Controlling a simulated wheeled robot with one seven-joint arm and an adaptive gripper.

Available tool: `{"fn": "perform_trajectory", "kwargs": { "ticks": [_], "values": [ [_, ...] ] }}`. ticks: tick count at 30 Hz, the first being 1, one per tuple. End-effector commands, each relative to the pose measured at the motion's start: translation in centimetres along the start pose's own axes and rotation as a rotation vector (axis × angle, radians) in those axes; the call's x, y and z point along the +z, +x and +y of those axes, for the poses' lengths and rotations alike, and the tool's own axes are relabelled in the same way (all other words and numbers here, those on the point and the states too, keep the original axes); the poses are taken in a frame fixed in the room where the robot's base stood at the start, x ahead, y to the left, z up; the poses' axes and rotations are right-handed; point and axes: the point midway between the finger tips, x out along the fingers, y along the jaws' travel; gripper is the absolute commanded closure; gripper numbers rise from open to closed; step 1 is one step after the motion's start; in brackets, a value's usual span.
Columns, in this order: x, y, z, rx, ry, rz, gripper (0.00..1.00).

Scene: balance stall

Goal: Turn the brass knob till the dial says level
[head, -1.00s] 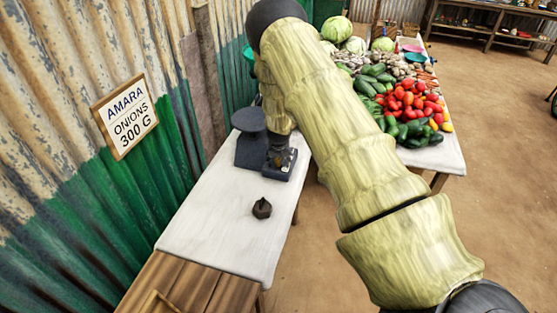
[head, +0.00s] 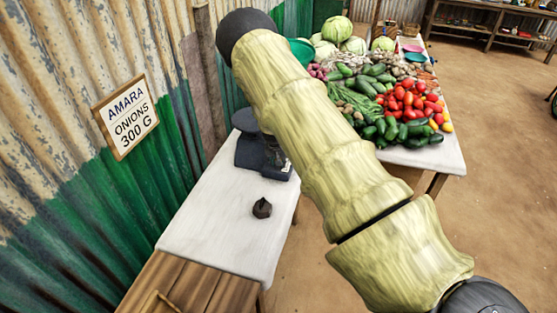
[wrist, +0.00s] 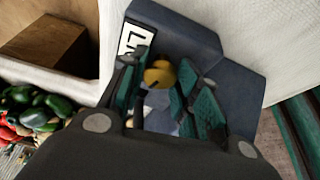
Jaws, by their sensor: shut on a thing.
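The brass knob (wrist: 160,73) is a small rounded yellow piece on the dark blue-grey balance (wrist: 232,83). My gripper (wrist: 168,82) has its teal-padded fingers on either side of the knob in the wrist view and is shut on it. A white plate with dark letters (wrist: 131,38), perhaps the dial, is on the balance beside the knob. It is partly hidden by a finger, so its reading cannot be told.
A small dark weight (head: 262,208) sits on the table in front of the balance. A sign (head: 126,117) reading "AMARA ONIONS 300 G" hangs on the corrugated wall at left. A produce table (head: 440,157) with vegetables stands at right.

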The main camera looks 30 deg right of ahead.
Motion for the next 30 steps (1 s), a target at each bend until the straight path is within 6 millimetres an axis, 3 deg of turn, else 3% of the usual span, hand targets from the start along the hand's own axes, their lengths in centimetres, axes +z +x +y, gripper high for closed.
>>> {"fn": "perform_trajectory", "kwargs": {
  "ticks": [18,30],
  "values": [
    [-0.13,0.27,-0.47,0.164,0.393,0.005,0.92],
    [-0.28,0.09,-0.49,0.217,0.526,0.004,0.92]
  ]
}}
